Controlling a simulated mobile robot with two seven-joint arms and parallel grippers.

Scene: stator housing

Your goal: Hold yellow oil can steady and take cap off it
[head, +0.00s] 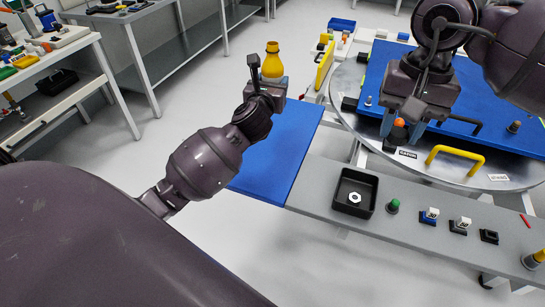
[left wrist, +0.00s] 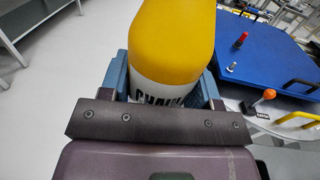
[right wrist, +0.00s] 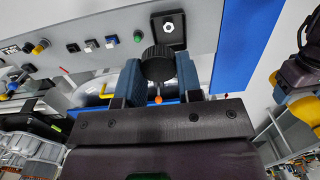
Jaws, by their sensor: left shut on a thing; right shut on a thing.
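The yellow oil can (head: 272,66) is held upright at the end of my left arm, above the blue end of the table. My left gripper (head: 272,86) is shut on its lower body; the can (left wrist: 172,40) fills the upper middle of the left wrist view. No cap shows on the can's narrow top in the head view. My right gripper (right wrist: 158,75) is shut on a round black ribbed cap (right wrist: 158,62), well apart from the can, over the near edge of the round table. The can also shows at the right of the right wrist view (right wrist: 305,108).
A black tray (head: 369,207) with a white nut stands on the grey bench strip (head: 320,180). A green button (head: 393,206) and small switches are beside it. A yellow handle (head: 455,158) and a lever with an orange knob (left wrist: 269,94) stand near my right gripper.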

